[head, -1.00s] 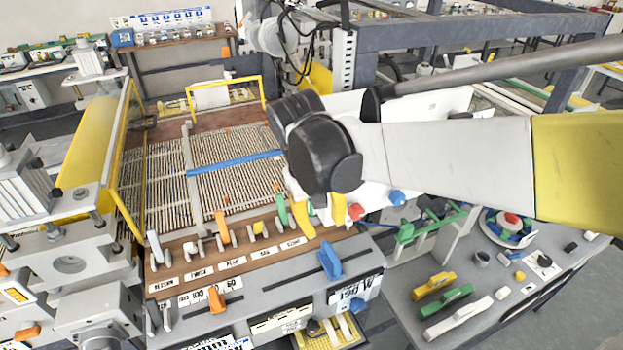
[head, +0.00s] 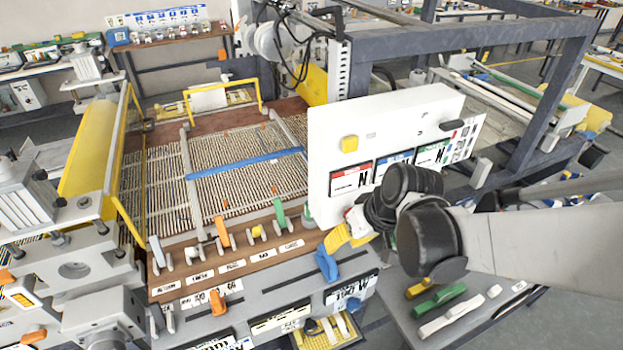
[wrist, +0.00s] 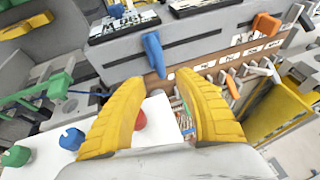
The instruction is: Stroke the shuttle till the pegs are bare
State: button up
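My gripper (head: 340,240) has two yellow fingers, held low by the front right of the machine. In the wrist view the fingers (wrist: 161,78) are apart, with a blue lever (wrist: 153,53) just beyond and between their tips. The blue lever also shows in the head view (head: 326,264), right by the fingers; whether they touch it I cannot tell. A long blue bar (head: 245,162) lies across the ribbed mesh bed (head: 215,185), which carries small orange pegs (head: 273,188). I cannot tell for sure which part is the shuttle.
Several coloured levers, one orange (head: 222,233) and one green (head: 279,212), stand along a labelled wooden strip (head: 190,284). A white panel (head: 385,125) with a yellow button rises behind my gripper. A yellow guard (head: 95,150) flanks the bed's left. A grey frame (head: 470,50) stands back right.

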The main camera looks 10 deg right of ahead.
jog(key=b+x, duration=0.2)
jog(key=x, duration=0.6)
jog(key=shift+a+f, duration=0.1)
jog(key=shift+f, duration=0.15)
jog(key=shift+c, duration=0.2)
grip_shut()
